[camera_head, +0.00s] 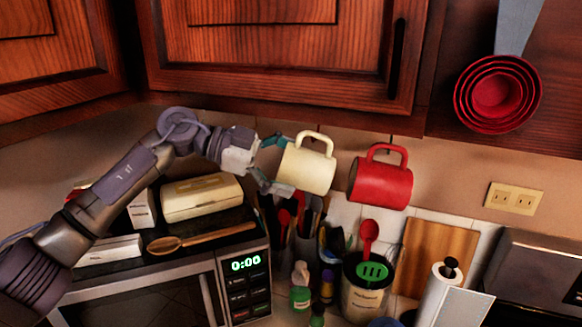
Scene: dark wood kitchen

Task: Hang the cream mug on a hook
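The cream mug (304,171) is in the air below the wall cabinet, its handle pointing up. My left gripper (277,165) is at the mug's left side, one finger by its upper left edge and the other by its lower left edge. The fingers are spread apart. I cannot tell whether they press on the mug or stand just clear of it. The red mug (379,185) hangs to the right with its handle up. A thin dark hook (391,141) shows by its handle. I cannot clearly see a hook in the cream mug's handle. My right gripper is not in view.
Utensils in a canister (367,296) stand below the mugs, beside small bottles (300,298). A microwave (150,292) with a wooden spoon (195,239) and a cream box (201,197) on top is at the left. A paper towel roll (443,293) and cutting board (437,253) are at the right.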

